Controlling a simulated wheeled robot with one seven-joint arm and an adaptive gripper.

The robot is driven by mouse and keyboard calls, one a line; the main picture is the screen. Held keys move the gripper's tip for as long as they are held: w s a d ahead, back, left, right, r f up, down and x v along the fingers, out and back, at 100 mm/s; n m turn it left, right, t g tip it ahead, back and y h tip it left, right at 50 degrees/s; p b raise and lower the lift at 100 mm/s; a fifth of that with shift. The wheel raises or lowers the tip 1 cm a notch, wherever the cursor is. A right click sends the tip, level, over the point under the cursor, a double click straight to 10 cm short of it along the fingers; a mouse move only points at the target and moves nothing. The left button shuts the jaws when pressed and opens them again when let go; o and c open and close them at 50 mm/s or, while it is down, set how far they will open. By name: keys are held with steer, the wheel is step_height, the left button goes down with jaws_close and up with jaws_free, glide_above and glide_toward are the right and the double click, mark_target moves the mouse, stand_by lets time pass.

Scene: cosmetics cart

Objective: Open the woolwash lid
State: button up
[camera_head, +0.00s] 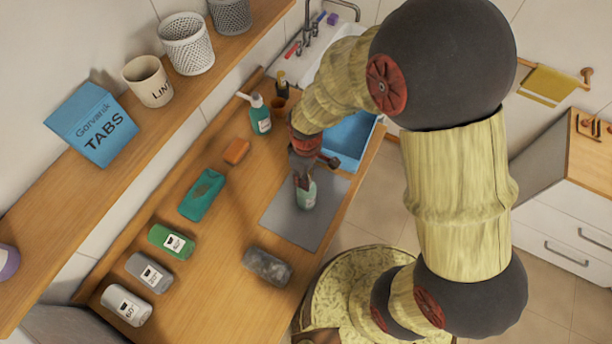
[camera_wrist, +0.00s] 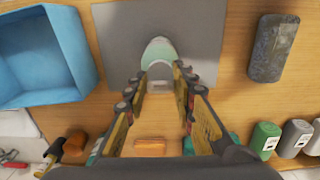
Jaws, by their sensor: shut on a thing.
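A pale green and white bottle (camera_head: 306,194), which I take to be the woolwash, stands on the grey mat (camera_head: 283,222). Its label is too small to read. My gripper (camera_head: 303,180) comes down on it from above and is shut on its upper end. In the wrist view the bottle (camera_wrist: 159,52) lies between the fingertips of my gripper (camera_wrist: 160,78), with a whitish part at the tips. The fingers hide much of the lid, and I cannot tell whether it is open or closed.
A dark grey block (camera_head: 268,266) lies beside the mat. A blue bin (camera_head: 350,140) stands behind it to the right. Several labelled containers, including a green one (camera_head: 171,241), line the counter's left. A teal pump bottle (camera_head: 260,115) and an orange block (camera_head: 237,151) are near the wall.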

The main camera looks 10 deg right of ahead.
jaws_close()
steer(key=shift+a+r+p, duration=0.1)
steer(key=shift+p, duration=0.2)
steer(key=shift+w+a+r+g+h+p, duration=0.1)
steer(key=shift+w+a+g+h+p, duration=0.1)
steer(key=shift+g+h+p, duration=0.35)
steer(key=shift+w+a+r+g+h+p, duration=0.1)
steer(key=shift+a+g+h+p, duration=0.2)
steer(key=shift+h, duration=0.35)
steer(key=h, duration=0.1)
steer(key=g, duration=0.1)
steer(key=g+h+p, duration=0.1)
steer(key=shift+w+a+f+h, duration=0.15)
steer(key=shift+w+a+h, duration=0.15)
steer(key=shift+w+a+f+g+h, duration=0.1)
steer(key=shift+w+a+g+h, duration=0.05)
steer(key=shift+g+h, duration=0.5)
steer(key=shift+w+a+f+g+h, duration=0.1)
steer(key=shift+a+g+h, duration=0.05)
steer(key=shift+g+h, duration=0.45)
steer(key=o, duration=0.8)
jaws_free()
steer(key=shift+r, duration=0.1)
